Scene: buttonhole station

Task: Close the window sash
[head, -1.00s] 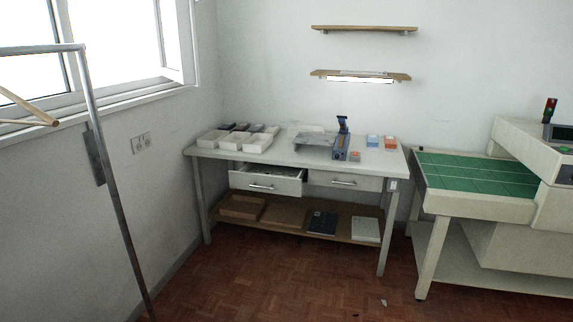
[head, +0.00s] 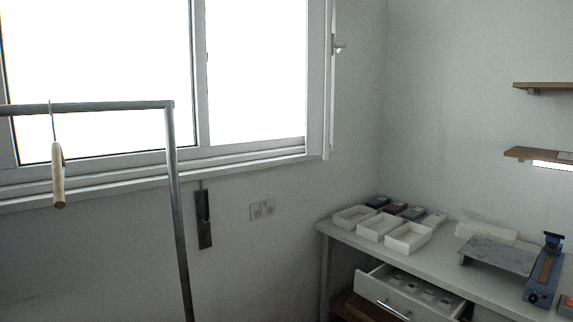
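The window (head: 200,80) fills the upper left of the head view, with bright glass in a white frame. At its right side a narrow sash (head: 329,80) stands swung inward, seen almost edge-on. A small handle (head: 340,46) sticks out from the sash's right edge. The opening beside it is too bright to tell its depth. Neither of my grippers shows in the head view.
A metal garment rail (head: 177,210) with a wooden hanger (head: 58,175) stands in front of the window at left. A workbench (head: 345,234) with white trays (head: 408,238) and an open drawer (head: 400,296) is at lower right. Wall shelves (head: 545,88) are at far right.

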